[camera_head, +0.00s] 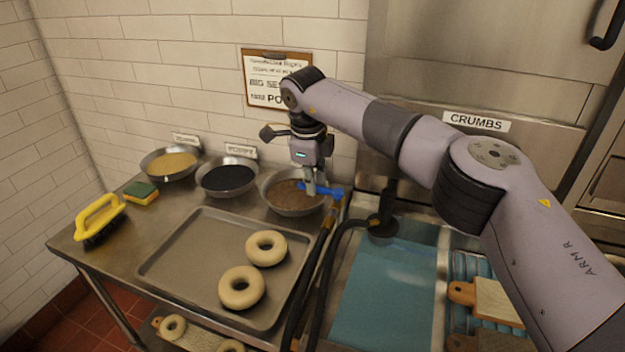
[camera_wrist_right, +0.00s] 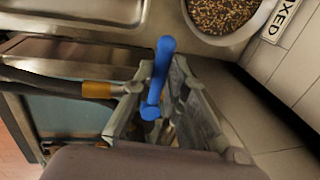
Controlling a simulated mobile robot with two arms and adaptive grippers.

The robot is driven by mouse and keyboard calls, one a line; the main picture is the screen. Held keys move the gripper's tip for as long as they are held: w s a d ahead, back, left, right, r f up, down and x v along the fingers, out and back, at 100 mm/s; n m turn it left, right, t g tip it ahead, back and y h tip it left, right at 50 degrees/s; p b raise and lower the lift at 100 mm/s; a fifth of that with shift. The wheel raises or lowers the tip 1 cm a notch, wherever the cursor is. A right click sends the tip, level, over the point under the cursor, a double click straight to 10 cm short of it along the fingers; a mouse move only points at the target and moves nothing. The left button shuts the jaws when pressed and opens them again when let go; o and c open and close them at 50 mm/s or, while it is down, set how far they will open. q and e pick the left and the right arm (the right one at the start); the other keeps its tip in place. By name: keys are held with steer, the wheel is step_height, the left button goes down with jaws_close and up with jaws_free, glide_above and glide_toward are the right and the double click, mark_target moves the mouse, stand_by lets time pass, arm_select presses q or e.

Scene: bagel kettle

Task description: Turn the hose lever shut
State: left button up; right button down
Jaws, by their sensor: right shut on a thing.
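The hose lever (camera_head: 330,191) is a blue handle at the back right of the steel table, by the right-hand bowl. My right gripper (camera_head: 309,190) comes down from above and is shut on the lever. In the right wrist view the blue lever (camera_wrist_right: 160,72) stands between the two fingers of the gripper (camera_wrist_right: 158,108), and its free end sticks out past them. The valve body under the lever is mostly hidden by the fingers. My left gripper is in neither view.
A black hose (camera_head: 326,270) with a brass fitting (camera_wrist_right: 96,89) runs beside the lever. Bowls of seeds line the wall, the mixed-seed bowl (camera_head: 292,207) nearest the gripper. A tray (camera_head: 185,262) with two bagels lies in front. A blue water basin (camera_head: 385,295) is to the right.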

steer(key=shift+d, duration=0.1)
stand_by(0.3)
steer(key=c, duration=1.6)
jaws_free()
steer(key=shift+r, duration=0.3)
steer(key=r, duration=0.3)
steer(key=s+r, duration=0.1)
steer(key=r, duration=0.3)
steer(key=s+a+r, duration=0.1)
steer(key=r, duration=0.3)
steer(key=shift+r, duration=0.1)
